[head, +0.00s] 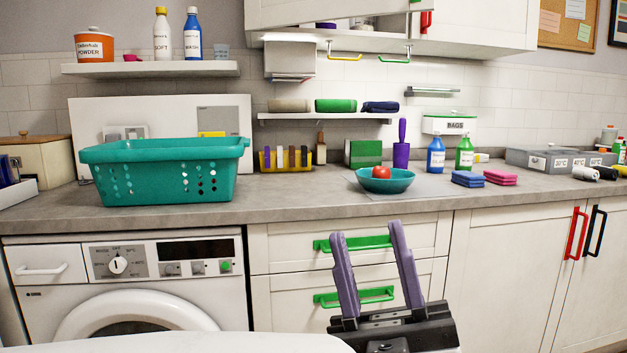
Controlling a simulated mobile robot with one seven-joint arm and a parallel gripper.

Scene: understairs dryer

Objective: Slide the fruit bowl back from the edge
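The fruit bowl (386,187) is teal and holds a red round fruit (380,172). It stands upright on the grey countertop (300,195), close to the front edge, partly on a light grey mat (428,187). My gripper (367,229) has two purple fingers pointing up, spread well apart, with nothing between them. It is in front of the drawers, below the counter edge in the picture, and the fingertips appear a little below the bowl. They look apart from the bowl.
A teal laundry basket (165,172) stands left on the counter. Behind the bowl are a green box (362,153) and a purple upright object (401,150). Blue (436,156) and green (465,154) bottles and sponges (467,179) stand to its right. Green drawer handles (353,244) lie behind my gripper.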

